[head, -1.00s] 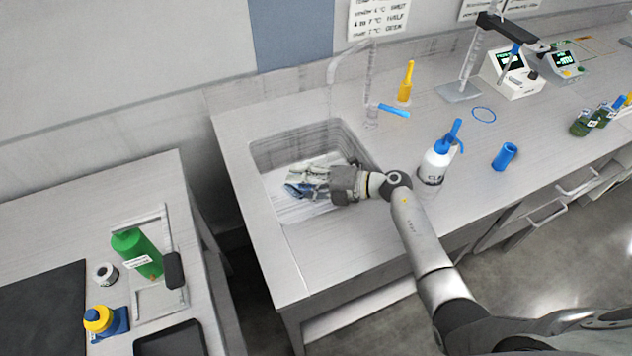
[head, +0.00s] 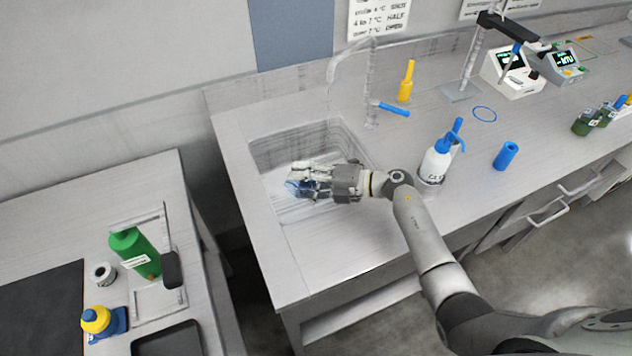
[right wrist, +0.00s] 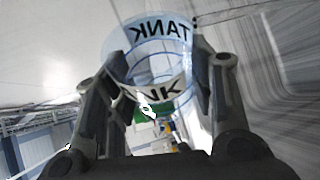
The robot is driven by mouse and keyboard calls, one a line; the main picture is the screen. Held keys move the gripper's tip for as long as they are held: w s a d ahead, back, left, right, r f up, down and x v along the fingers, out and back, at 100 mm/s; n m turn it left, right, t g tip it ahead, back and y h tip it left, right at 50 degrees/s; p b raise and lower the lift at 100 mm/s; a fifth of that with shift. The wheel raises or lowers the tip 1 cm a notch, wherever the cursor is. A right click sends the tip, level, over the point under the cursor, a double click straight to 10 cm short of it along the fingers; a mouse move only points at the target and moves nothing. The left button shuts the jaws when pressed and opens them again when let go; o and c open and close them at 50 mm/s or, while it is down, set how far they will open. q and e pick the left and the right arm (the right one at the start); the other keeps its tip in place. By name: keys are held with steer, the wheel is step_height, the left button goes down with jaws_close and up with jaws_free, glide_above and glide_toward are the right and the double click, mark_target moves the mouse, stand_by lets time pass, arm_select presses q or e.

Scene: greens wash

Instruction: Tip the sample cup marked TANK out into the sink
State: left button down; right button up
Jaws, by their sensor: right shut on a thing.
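The sample cup (right wrist: 150,55) is clear with a bluish tint and carries the word TANK, seen in the right wrist view between the fingers. My right gripper (right wrist: 158,85) is shut on it. In the head view my right gripper (head: 308,182) is over the sink (head: 290,218), with the cup (head: 297,187) showing as a small bluish shape at its fingertips. The cup looks tilted well over in the wrist view. Whether liquid is left in it cannot be told. My left gripper is not in view.
A clear faucet (head: 368,85) with a blue lever (head: 394,109) stands behind the sink. A white wash bottle (head: 434,165) and a blue cylinder (head: 505,156) stand to the right. A green bottle (head: 134,252) is on the left bench, across a gap.

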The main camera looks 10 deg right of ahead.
steer(key=shift+f+b, duration=0.2)
steer(key=shift+b, duration=0.1)
steer(key=shift+r, duration=0.15)
steer(key=shift+a+r+n+p, duration=0.1)
steer(key=shift+r+n+p, duration=0.2)
steer(key=shift+r+p, duration=0.6)
steer(key=shift+s+a+f+n+h, duration=0.25)
steer(key=shift+f+h, duration=0.05)
steer(key=shift+f, duration=0.15)
steer(key=shift+s+a+f+n+h, duration=0.2)
steer(key=shift+f+n+h, duration=0.1)
steer(key=shift+f, duration=0.1)
steer(key=shift+s+f+n, duration=0.15)
steer(key=shift+f+n, duration=0.05)
steer(key=shift+n, duration=0.05)
steer(key=shift+a+t+h, duration=0.1)
steer(key=shift+t+h, duration=0.2)
